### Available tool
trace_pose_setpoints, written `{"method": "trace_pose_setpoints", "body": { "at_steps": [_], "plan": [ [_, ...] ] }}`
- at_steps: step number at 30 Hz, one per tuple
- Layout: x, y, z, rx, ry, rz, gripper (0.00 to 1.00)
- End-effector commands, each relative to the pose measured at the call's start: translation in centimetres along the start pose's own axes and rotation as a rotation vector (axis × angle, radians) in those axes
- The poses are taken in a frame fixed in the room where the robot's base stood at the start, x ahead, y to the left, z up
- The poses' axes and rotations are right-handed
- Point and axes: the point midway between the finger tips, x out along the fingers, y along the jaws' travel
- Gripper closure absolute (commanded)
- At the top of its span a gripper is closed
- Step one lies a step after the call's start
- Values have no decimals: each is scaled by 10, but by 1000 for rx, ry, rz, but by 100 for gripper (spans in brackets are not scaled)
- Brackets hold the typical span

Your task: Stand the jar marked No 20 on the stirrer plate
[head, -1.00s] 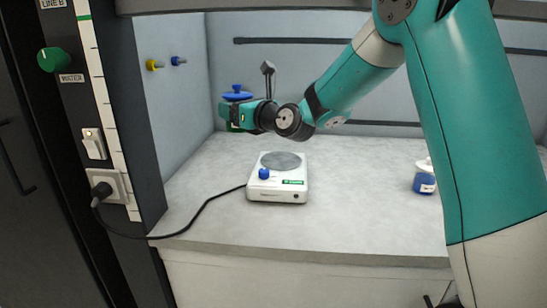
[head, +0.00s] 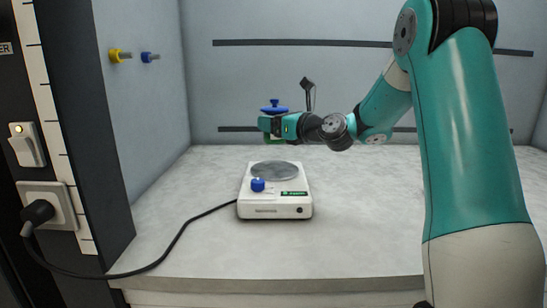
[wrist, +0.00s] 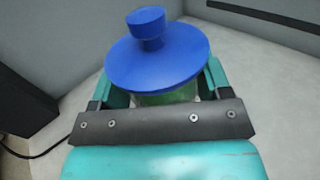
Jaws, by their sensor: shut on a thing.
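My gripper (head: 273,126) is shut on a jar with a blue knobbed lid (head: 273,105) and green contents. In the wrist view the blue lid (wrist: 158,55) covers most of the jar, and a strip of green (wrist: 168,97) shows below it between the jaws. The jar is upright, held in the air, above and behind the stirrer plate in the head view. No number shows on it. The stirrer plate (head: 275,207) is a white box with a round grey top (head: 275,170), a blue knob and a green label. Its top is bare.
A black cable (head: 185,232) runs from the stirrer plate to a wall socket (head: 45,205) at left. Yellow and blue taps (head: 133,56) stick out of the left wall. The grey worktop (head: 365,215) is clear around the plate.

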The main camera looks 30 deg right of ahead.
Motion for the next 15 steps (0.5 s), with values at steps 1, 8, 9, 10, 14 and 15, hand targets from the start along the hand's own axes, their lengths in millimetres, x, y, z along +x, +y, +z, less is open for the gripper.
{"method": "trace_pose_setpoints", "body": {
  "at_steps": [1,8,9,10,14,15],
  "plan": [
    [0,0,-14,2,0,1,62],
    [1,2,-32,0,-3,3,62],
    [1,2,-35,0,-2,3,62],
    [1,2,-39,0,-1,4,62],
    [2,2,-60,3,0,4,62],
    [2,2,-67,2,0,4,62]
  ]
}}
